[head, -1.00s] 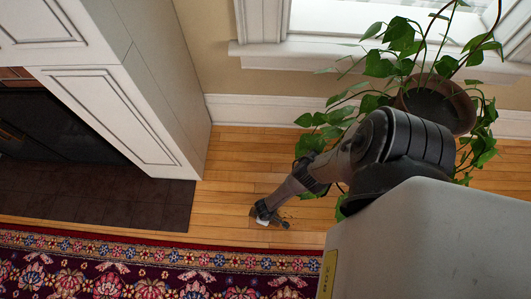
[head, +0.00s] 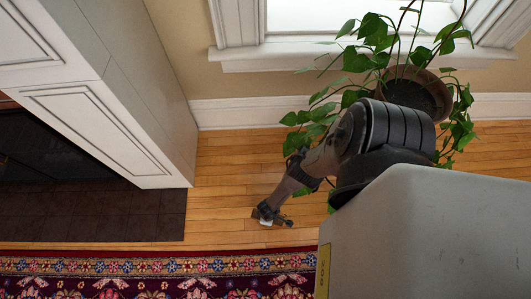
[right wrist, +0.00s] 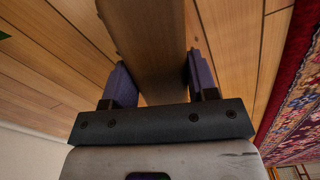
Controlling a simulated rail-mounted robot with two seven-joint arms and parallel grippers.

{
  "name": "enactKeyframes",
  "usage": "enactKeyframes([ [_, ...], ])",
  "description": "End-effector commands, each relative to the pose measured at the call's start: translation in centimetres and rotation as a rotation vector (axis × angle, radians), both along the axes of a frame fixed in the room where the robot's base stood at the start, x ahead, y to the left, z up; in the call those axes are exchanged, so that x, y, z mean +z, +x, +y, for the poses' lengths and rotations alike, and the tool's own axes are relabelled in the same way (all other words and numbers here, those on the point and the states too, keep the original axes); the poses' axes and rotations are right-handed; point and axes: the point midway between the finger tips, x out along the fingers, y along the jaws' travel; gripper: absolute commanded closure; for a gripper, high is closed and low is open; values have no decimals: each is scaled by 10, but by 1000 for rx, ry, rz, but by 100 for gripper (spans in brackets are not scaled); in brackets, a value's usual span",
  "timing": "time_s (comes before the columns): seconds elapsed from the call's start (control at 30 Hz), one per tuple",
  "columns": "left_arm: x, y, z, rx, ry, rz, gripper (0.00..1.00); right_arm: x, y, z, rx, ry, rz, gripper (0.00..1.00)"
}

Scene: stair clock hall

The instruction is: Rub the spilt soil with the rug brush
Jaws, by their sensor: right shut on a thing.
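My right gripper (head: 268,213) reaches down to the wooden floor beside the rug. In the right wrist view, its two dark purple fingers (right wrist: 160,82) are shut on a brown wooden piece, the rug brush (right wrist: 152,45). The brush runs between the fingers against the floorboards. In the head view, the brush is small and mostly hidden by the gripper, with a pale patch low at the tip. A few dark brown specks, seemingly the spilt soil (head: 286,221), show just right of the gripper. I cannot tell whether the bristles touch it. My left gripper is out of view.
A potted plant (head: 416,92) with trailing leaves stands by the window, behind my right arm. A red patterned rug (head: 150,283) lies in front. A white fireplace surround (head: 110,120) and dark hearth (head: 110,215) are at left. Bare floor (head: 225,190) lies left of the gripper.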

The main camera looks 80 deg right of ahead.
Motion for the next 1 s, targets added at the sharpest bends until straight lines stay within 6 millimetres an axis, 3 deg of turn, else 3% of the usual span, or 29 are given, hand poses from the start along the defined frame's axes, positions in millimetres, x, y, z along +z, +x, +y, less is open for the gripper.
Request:
enactKeyframes([
  [1.0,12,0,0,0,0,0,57,0,-58,-13,1,-1,2,66],
])
